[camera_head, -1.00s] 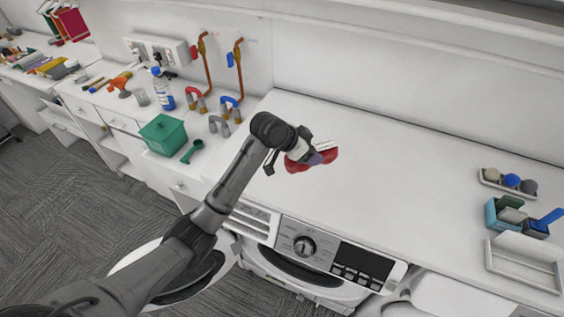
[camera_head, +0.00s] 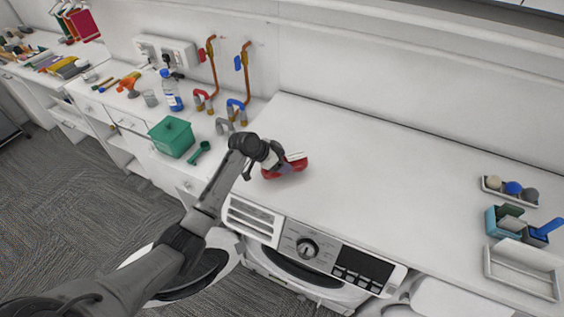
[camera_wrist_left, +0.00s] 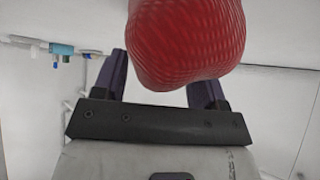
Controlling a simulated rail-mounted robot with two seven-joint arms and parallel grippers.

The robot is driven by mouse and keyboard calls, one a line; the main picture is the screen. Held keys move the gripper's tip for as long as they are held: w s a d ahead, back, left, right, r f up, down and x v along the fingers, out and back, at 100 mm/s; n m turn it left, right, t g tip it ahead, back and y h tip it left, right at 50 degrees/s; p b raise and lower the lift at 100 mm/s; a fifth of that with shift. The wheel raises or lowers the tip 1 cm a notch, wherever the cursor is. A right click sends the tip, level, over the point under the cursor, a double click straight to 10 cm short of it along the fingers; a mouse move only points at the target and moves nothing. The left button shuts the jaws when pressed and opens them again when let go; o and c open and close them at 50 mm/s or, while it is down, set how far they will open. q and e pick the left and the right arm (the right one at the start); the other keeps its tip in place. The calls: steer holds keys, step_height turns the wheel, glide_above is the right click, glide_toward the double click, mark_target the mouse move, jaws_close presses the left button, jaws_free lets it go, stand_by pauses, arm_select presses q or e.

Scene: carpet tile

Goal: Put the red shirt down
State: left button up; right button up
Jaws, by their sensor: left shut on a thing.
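The red shirt (camera_head: 285,171) is a small red bundle with a white patch, over the left part of the white worktop above the washing machine. My left gripper (camera_head: 279,160) is shut on it. In the left wrist view the shirt (camera_wrist_left: 185,45) bulges as a rounded, ridged red mass between the two dark fingers of the gripper (camera_wrist_left: 162,85). In the head view the shirt is low over the worktop; I cannot tell whether it touches. My right gripper is in neither view.
The worktop (camera_head: 390,180) is clear to the right of the shirt. A green box (camera_head: 171,137) and a green scoop (camera_head: 200,152) stand to the left. The washing machine (camera_head: 312,252) is below. A ball tray (camera_head: 510,190) and a white tray (camera_head: 523,269) are at the right.

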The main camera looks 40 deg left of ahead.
arm_select(q)
steer(key=shift+f, duration=0.8)
steer(key=shift+f, duration=0.2)
steer(key=o, duration=1)
steer(key=shift+r, duration=0.25)
steer(key=b+v, duration=0.2)
steer(key=v, duration=0.8)
steer(key=shift+a, duration=0.1)
steer(key=shift+v, duration=0.95)
